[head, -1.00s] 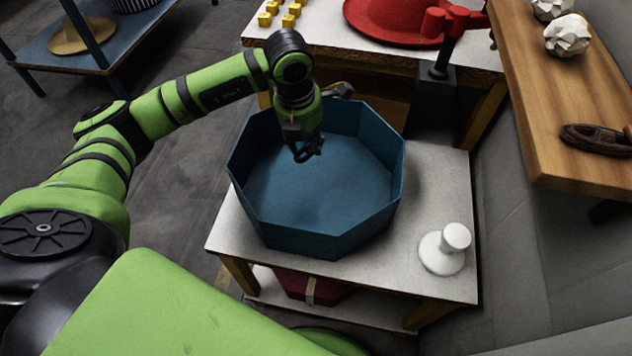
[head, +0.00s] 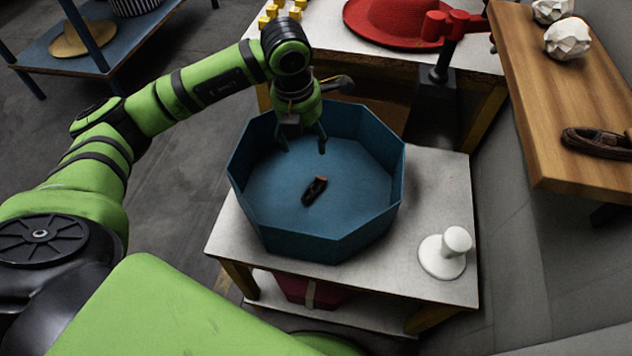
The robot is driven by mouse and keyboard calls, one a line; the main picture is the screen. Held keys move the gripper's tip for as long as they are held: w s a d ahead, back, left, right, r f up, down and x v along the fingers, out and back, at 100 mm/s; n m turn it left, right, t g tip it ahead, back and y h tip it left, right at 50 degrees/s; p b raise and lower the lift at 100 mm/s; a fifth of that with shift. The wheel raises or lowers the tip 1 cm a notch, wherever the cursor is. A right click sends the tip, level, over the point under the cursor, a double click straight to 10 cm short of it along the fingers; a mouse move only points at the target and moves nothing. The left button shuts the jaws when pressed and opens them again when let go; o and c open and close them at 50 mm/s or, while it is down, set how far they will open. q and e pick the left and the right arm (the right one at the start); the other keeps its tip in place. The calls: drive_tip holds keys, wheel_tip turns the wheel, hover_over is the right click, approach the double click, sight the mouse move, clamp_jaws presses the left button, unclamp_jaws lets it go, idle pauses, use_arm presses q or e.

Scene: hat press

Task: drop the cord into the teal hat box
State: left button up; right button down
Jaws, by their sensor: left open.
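The teal hat box (head: 335,240) is an open eight-sided box on a white-topped table. A small dark brown bundle, which looks like the cord (head: 314,190), lies inside on the box floor, near the middle. My left gripper (head: 303,148) is above the box, toward its back left, with its fingers spread and nothing between them. It is apart from the bundle. My right gripper does not show.
A white knob-shaped stand (head: 445,254) stands at the table's right front. A wooden bench (head: 520,95) at the right carries another dark coil (head: 598,142) and white faceted lumps (head: 567,38). A red hat (head: 405,20) and red clamp (head: 452,24) are behind.

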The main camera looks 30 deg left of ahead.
use_arm(q)
wheel_tip(320, 180, up, 9)
drive_tip(key=s, duration=0.1)
drive_tip(key=shift+s+a, duration=0.15)
drive_tip(key=shift+s, duration=0.1)
drive_tip(key=shift+r, duration=0.1)
